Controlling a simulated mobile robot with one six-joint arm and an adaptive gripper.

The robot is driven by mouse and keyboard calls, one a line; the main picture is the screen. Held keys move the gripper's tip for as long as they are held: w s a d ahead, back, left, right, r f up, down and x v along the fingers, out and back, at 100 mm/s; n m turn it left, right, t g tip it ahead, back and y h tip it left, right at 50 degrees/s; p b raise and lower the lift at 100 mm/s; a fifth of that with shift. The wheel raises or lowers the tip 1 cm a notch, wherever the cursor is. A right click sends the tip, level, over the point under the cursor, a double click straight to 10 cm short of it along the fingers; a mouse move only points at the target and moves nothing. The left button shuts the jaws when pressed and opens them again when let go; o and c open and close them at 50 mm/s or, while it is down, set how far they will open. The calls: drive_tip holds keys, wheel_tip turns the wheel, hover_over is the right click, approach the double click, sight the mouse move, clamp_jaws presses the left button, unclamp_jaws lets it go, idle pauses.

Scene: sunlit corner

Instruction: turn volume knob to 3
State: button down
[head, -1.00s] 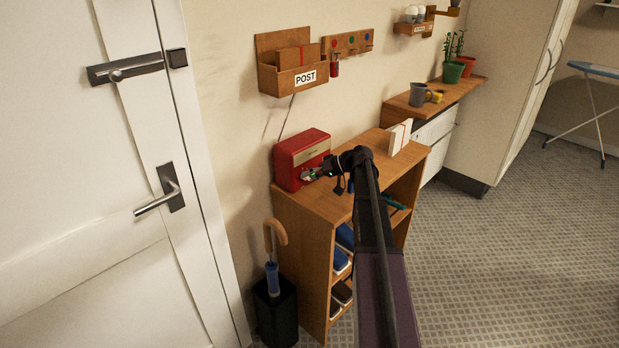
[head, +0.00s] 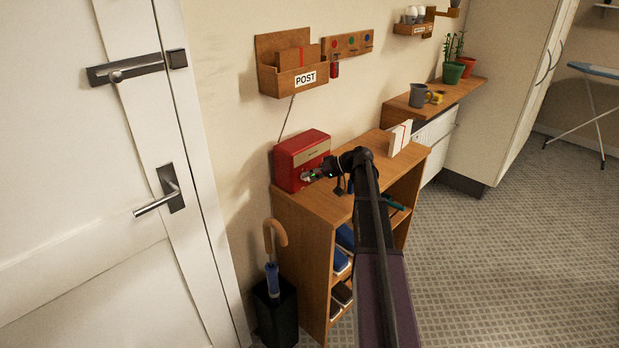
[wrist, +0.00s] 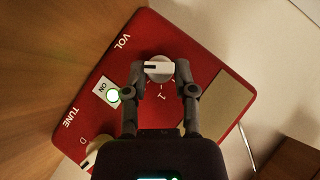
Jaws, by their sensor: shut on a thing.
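The red radio (head: 297,151) stands on top of the wooden shelf unit, against the wall. In the wrist view its red face (wrist: 205,65) carries the labels VOL and TUNE. The pale volume knob (wrist: 158,69) has a dark mark on its left part. A "1" is printed just below the knob in that view; other volume numbers are hidden or too small to read. My gripper (wrist: 159,72) is shut on the volume knob, one finger on each side. It also shows at the radio's front in the head view (head: 313,175).
White envelopes (head: 400,138) stand on the shelf unit (head: 305,215). An umbrella stand (head: 275,312) is below left.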

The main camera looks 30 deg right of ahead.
drive_tip(key=shift+w, duration=0.1)
idle(0.7)
drive_tip(key=shift+c, duration=2.1)
unclamp_jaws()
drive_tip(key=shift+r+p, duration=0.1)
drive_tip(key=shift+p, duration=0.25)
